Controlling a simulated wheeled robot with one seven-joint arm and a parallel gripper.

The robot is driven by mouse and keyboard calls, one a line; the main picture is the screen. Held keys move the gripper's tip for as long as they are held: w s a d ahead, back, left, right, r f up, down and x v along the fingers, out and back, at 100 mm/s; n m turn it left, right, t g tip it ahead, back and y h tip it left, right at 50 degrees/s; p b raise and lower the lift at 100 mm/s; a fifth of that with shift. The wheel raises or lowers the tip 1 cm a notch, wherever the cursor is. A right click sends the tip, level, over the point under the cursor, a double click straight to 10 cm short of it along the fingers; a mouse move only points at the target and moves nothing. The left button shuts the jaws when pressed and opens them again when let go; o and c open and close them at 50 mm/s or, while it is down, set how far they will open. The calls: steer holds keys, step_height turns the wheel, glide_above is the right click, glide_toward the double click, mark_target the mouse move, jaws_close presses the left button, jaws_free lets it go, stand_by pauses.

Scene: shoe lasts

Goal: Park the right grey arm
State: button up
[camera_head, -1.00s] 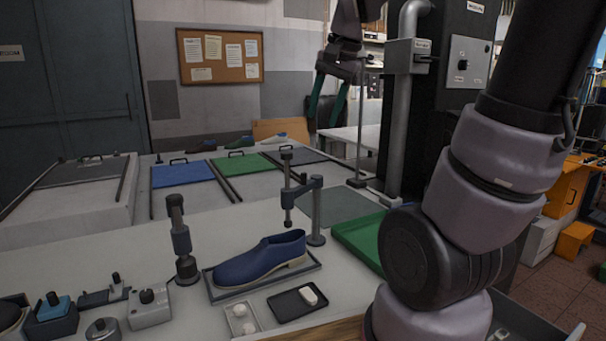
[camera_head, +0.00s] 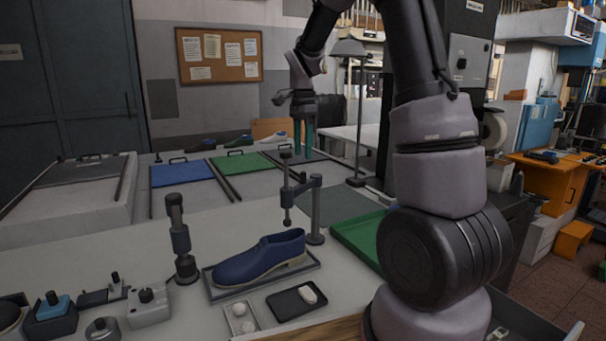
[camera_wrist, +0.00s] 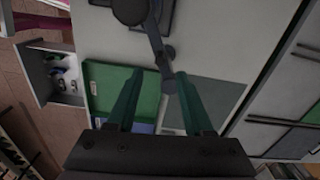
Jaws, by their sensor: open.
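The right grey arm (camera_head: 302,188) is a short bar on an upright post (camera_head: 316,215) at the right end of the shoe stand. Its bar reaches left to a vertical spindle (camera_head: 287,190) above the heel side of a blue shoe (camera_head: 260,262). The shoe lies on a dark tray (camera_head: 222,292). My gripper (camera_head: 302,153) hangs fingers down, open and empty, above and behind the grey arm in the head view. In the wrist view the grey arm (camera_wrist: 155,42) shows beyond and between the green fingertips of my gripper (camera_wrist: 158,92), apart from them.
A second grey post (camera_head: 181,240) stands left of the shoe. A green tray (camera_head: 352,232) lies right of the grey arm. A small black tray (camera_head: 281,304) is in front of the shoe. Blue (camera_head: 181,174) and green panels (camera_head: 240,163) lie behind. A lamp (camera_head: 348,50) stands at the back.

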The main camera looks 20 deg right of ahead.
mark_target(303, 172)
step_height(303, 172, down, 8)
steer(key=shift+r, duration=0.1)
jaws_close()
stand_by(1.6)
